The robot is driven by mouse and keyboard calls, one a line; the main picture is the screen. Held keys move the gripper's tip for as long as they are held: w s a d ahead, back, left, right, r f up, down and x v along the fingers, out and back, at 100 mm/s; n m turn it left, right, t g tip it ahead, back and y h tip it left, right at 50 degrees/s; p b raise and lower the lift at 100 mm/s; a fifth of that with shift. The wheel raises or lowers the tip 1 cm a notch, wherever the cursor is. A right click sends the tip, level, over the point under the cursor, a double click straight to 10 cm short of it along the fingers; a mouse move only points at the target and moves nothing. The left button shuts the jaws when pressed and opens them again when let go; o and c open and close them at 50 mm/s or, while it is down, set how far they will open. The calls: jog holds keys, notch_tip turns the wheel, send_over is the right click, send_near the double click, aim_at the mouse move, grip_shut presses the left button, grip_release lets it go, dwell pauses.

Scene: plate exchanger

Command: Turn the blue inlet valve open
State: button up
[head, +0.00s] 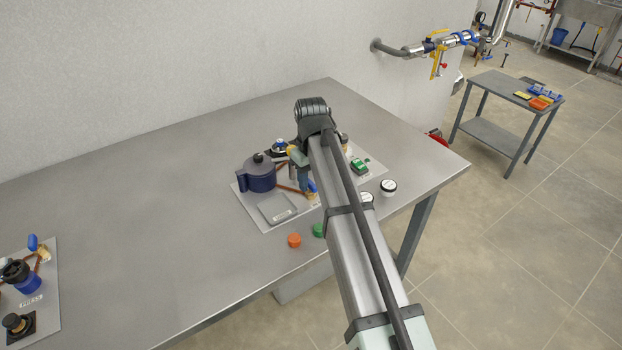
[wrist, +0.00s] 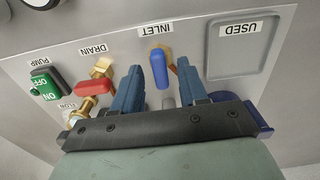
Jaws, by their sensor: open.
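The inlet valve's blue handle (wrist: 159,68) shows in the wrist view just below the INLET label (wrist: 157,28), on a brass-coloured body. My gripper (wrist: 158,66) is open, with one blue finger on each side of the handle. Gaps show between the handle and both fingers, and nothing is held. In the head view the blue handle (head: 312,186) is small and partly hidden by my arm. My gripper (head: 302,178) points down over the panel there, its fingers close to the handle.
The red DRAIN handle (wrist: 90,89) and green PUMP switch (wrist: 46,84) lie left of my fingers in the wrist view. The USED tray (wrist: 240,48) is to the right. A dark blue vessel (head: 257,176) stands beside my gripper. Orange (head: 294,240) and green caps lie in front.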

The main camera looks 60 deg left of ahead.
aim_at(311, 182)
notch_tip(311, 182, up, 14)
jog(key=shift+f, duration=0.15)
dwell(0.4)
dwell(0.4)
